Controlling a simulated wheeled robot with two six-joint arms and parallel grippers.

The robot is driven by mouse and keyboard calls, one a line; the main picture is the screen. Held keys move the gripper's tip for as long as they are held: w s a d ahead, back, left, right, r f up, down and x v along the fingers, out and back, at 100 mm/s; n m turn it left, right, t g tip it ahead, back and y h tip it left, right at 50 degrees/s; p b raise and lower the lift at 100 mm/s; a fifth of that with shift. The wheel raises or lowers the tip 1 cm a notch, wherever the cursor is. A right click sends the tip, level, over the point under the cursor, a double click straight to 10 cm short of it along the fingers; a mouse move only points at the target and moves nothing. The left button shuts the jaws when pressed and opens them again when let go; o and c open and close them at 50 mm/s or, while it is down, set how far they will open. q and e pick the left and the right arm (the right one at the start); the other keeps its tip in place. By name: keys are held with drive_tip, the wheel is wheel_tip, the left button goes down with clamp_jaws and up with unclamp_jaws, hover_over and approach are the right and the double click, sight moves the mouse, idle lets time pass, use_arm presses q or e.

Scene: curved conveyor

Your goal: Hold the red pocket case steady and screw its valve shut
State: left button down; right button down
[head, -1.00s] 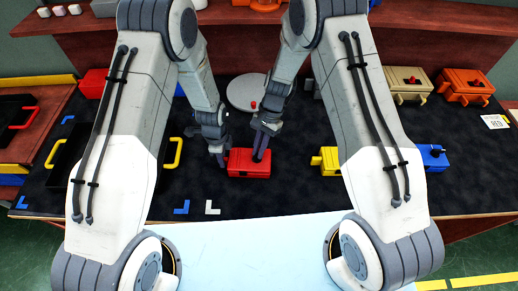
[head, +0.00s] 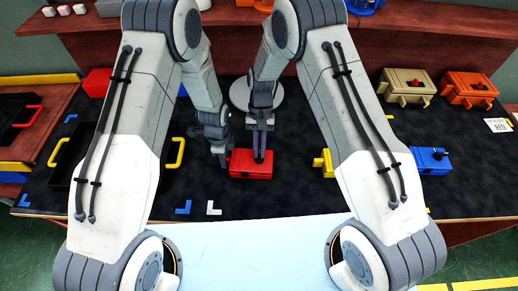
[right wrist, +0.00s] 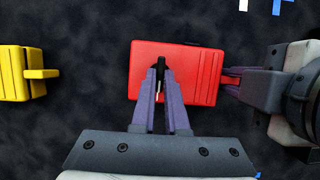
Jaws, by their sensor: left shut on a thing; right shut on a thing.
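The red pocket case (head: 251,170) lies on the dark mat in the middle of the head view; it also fills the centre of the right wrist view (right wrist: 200,72). My left gripper (head: 224,162) is at its left end in the head view and shut on it; in the right wrist view the left gripper (right wrist: 230,82) comes in from the right at the case's edge. My right gripper (head: 259,156) points down over the case's top. Its fingers (right wrist: 161,68) are closed around a small dark piece, apparently the valve, mostly hidden between the fingertips.
A yellow case (head: 323,164) and a blue case (head: 430,160) lie to the right. A tan case (head: 405,87) and an orange case (head: 470,90) stand further back. A round grey plate (head: 240,95) is behind my right gripper. The mat in front of the red case is clear.

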idle(0.4)
drive_tip(key=c, duration=0.9)
unclamp_jaws()
drive_tip(key=shift+r, duration=0.1)
drive_tip(key=v, duration=1.1)
drive_tip(key=shift+w+r, duration=0.25)
drive_tip(key=shift+r, duration=0.1)
use_arm(q)
drive_tip(key=c, duration=0.8)
unclamp_jaws()
drive_tip(key=shift+o, duration=0.2)
